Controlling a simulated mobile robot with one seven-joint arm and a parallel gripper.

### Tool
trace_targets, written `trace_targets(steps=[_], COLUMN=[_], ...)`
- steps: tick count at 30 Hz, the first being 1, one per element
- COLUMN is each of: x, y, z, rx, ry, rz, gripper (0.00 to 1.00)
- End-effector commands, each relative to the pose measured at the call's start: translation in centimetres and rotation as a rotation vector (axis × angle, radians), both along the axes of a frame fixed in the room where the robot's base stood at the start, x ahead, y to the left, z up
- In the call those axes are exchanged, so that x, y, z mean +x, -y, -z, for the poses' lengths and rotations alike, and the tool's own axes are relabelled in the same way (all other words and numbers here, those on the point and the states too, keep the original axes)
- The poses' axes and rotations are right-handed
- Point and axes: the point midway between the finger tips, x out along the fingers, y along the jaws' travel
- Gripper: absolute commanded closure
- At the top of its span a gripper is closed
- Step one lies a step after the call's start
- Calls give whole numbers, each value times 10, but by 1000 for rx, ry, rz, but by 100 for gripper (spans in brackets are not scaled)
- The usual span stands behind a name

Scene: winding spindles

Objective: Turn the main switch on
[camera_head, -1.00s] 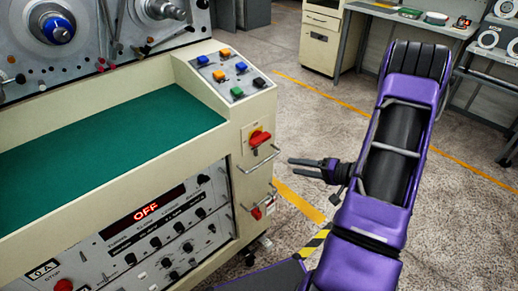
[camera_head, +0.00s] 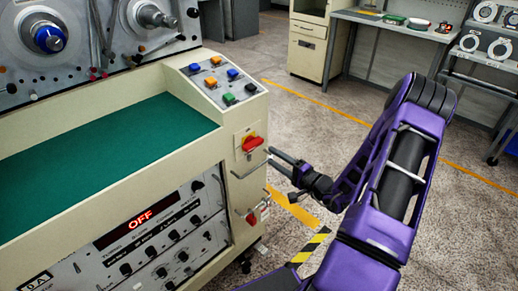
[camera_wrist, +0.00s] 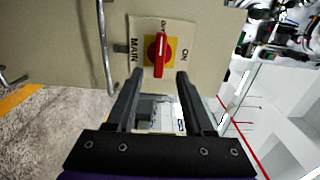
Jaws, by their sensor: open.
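The main switch (camera_head: 253,143) is a red rotary knob on a yellow plate, on the right end face of the cream machine cabinet. In the wrist view the red knob (camera_wrist: 159,56) sits on a plate marked MAIN and ON, with its handle lying along the picture's vertical. My gripper (camera_head: 270,156) is just right of the switch in the head view. In the wrist view my gripper (camera_wrist: 156,76) is open, its two dark fingers apart and pointing toward the knob; contact cannot be told. The display (camera_head: 140,218) reads OFF in red.
Metal handles stick out of the cabinet's end face near the switch; one handle (camera_wrist: 104,45) shows left of it in the wrist view. A second red switch (camera_head: 252,217) sits lower. Coloured buttons (camera_head: 221,76) top the sloped panel. Open floor (camera_head: 320,130) lies to the right.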

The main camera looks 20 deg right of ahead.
Motion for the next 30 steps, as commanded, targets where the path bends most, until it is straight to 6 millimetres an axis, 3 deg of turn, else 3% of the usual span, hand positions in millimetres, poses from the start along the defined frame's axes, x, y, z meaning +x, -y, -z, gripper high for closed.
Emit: trace_targets(steps=[3, 9, 15, 23, 25, 30], x=[25, 55, 69, 71, 70, 70], y=[-10, -20, -26, -26, -26, -26], z=[1, 1, 0, 0, 0, 0], rx=[0, -1, 0, 0, 0, -1], ry=[2, 0, -1, -1, -1, -1], rz=[-4, -1, -1, 0, 0, 0], gripper=[48, 48, 48, 48, 55, 85])
